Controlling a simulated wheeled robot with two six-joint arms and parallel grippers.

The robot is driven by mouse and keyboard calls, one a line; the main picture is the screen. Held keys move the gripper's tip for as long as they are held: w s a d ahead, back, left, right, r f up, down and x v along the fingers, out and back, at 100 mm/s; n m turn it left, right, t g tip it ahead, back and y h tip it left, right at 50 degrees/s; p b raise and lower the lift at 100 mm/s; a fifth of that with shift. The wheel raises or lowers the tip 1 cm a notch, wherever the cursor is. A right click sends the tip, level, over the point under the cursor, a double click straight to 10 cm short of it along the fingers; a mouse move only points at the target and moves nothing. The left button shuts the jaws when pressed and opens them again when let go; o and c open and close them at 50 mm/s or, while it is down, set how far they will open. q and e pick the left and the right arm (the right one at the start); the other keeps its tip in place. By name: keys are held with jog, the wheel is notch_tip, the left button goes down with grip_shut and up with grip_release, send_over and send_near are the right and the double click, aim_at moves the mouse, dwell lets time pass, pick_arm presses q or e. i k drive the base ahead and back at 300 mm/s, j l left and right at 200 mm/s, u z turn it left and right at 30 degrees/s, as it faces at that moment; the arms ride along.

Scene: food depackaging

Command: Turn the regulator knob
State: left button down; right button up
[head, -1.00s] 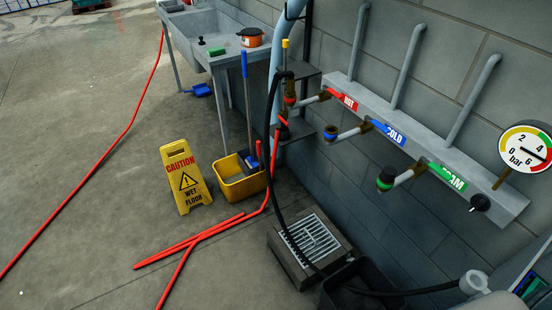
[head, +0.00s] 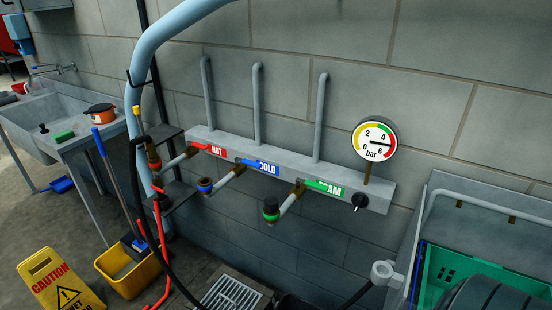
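The black regulator knob (head: 361,201) sits at the right end of the grey wall manifold (head: 292,177), just below the round pressure gauge (head: 375,139). The gauge has a white face with a coloured arc and a dark needle lying near horizontal, pointing right. The manifold carries a red HOT label (head: 217,151), a blue COLD label (head: 268,168) and a green FOAM label (head: 331,191), partly covered by a green handle. Neither of my grippers shows in the head view.
A grey sink (head: 62,118) with an orange pot (head: 102,112) stands at the left. A yellow mop bucket (head: 128,277) and a wet-floor sign (head: 60,281) stand on the floor. A green crate (head: 450,268) is at the lower right. A floor drain (head: 232,295) lies below the manifold.

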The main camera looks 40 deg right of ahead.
aim_at(360, 200)
jog(key=z, duration=1.15)
